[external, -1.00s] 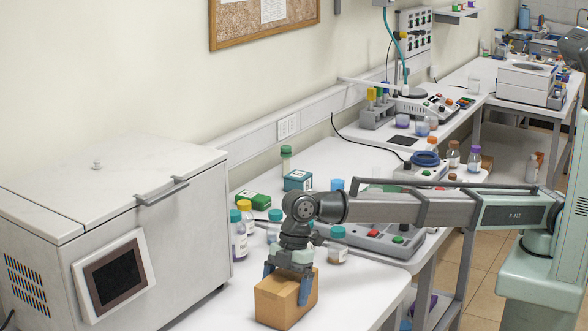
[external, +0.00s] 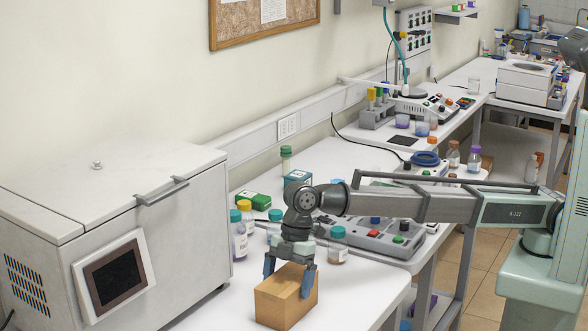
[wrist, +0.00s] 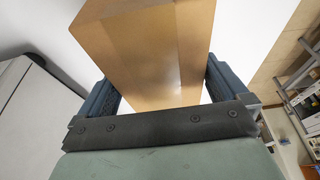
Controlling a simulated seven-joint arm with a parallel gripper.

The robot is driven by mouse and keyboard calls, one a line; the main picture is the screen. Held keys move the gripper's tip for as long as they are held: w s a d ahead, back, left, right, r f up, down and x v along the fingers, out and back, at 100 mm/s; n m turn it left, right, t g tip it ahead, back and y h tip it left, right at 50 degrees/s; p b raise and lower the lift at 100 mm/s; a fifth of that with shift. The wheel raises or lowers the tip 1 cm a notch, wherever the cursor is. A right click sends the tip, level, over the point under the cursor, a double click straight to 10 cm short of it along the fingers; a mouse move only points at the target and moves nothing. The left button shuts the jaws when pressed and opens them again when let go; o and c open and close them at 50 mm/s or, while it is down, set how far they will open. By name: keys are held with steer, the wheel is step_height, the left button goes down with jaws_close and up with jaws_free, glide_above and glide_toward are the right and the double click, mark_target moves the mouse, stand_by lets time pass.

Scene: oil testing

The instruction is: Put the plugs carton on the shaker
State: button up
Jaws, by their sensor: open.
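A plain tan carton (external: 283,303), which I take to be the plugs carton, stands on the white bench at the front. No label on it is readable. My gripper (external: 287,280) points down over its top, with one blue-grey finger on each side. In the wrist view the carton (wrist: 150,50) fills the space between the open fingers of my gripper (wrist: 160,85); I cannot tell whether either finger touches it. A grey bench unit (external: 368,243) with coloured buttons lies behind the gripper, partly hidden by my arm. I cannot tell for sure which device is the shaker.
A large white chest-like machine (external: 115,235) stands close on the left. Another bottle (external: 337,246) stands near the grey unit. The bench front right of the carton is clear.

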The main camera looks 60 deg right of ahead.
steer(key=v, duration=0.9)
steer(key=shift+d+r, duration=0.15)
steer(key=shift+r, duration=0.25)
